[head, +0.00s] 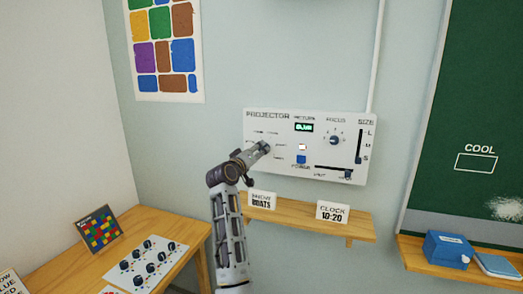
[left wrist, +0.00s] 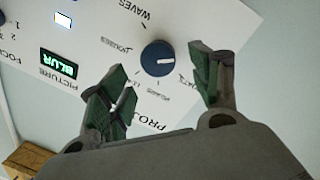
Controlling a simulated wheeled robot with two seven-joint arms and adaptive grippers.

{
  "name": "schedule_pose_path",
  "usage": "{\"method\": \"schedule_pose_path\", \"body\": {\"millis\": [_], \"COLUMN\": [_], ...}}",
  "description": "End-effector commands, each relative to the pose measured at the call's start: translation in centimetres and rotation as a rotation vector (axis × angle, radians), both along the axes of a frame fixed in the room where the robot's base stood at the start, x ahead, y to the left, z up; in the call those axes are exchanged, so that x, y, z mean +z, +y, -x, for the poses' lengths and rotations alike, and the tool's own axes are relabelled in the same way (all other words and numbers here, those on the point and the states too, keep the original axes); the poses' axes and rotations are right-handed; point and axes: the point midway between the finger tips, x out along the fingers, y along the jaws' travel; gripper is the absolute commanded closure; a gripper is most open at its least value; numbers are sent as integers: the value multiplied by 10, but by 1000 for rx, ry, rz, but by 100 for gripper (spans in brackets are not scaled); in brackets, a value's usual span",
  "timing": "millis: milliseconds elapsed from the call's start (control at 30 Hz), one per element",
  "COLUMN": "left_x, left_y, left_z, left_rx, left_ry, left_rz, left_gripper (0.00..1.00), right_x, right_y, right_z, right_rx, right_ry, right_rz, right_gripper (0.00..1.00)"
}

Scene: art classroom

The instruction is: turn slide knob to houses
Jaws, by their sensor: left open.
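The slide knob (left wrist: 158,57) is a round dark blue dial with a white mark on the white projector panel (head: 225,150). In the left wrist view its mark points right, toward a label partly covered by a finger. Labels ring it; "WAVES" reads clearly, and a small one at its left looks like "HOUSES" (left wrist: 110,48). My left gripper (left wrist: 160,72) is open, its green-padded fingers on either side of the knob, with no clear contact. In the head view my left gripper (head: 259,151) is at the panel's left part and covers the knob. My right gripper is out of view.
The panel's picture display (head: 304,127) reads "BLUR". A focus knob (head: 334,140), a lit button (head: 302,147) and sliders sit to the right. Below, a wooden shelf (head: 290,218) holds a "SHOW BOATS" card (head: 262,200) and a clock card (head: 332,212).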

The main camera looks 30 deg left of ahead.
Motion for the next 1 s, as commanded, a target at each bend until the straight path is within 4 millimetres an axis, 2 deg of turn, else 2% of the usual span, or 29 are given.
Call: {"method": "schedule_pose_path", "body": {"millis": [500,1000], "left_x": [1,0], "left_y": [6,6], "left_z": [-40,-45], "left_rx": [1,1], "left_ry": [-2,-1], "left_rz": [1,0], "left_gripper": [37,38], "right_x": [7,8], "right_y": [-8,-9], "right_z": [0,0], "right_rx": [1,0], "right_ry": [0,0], "right_rz": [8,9], "right_gripper": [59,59]}}
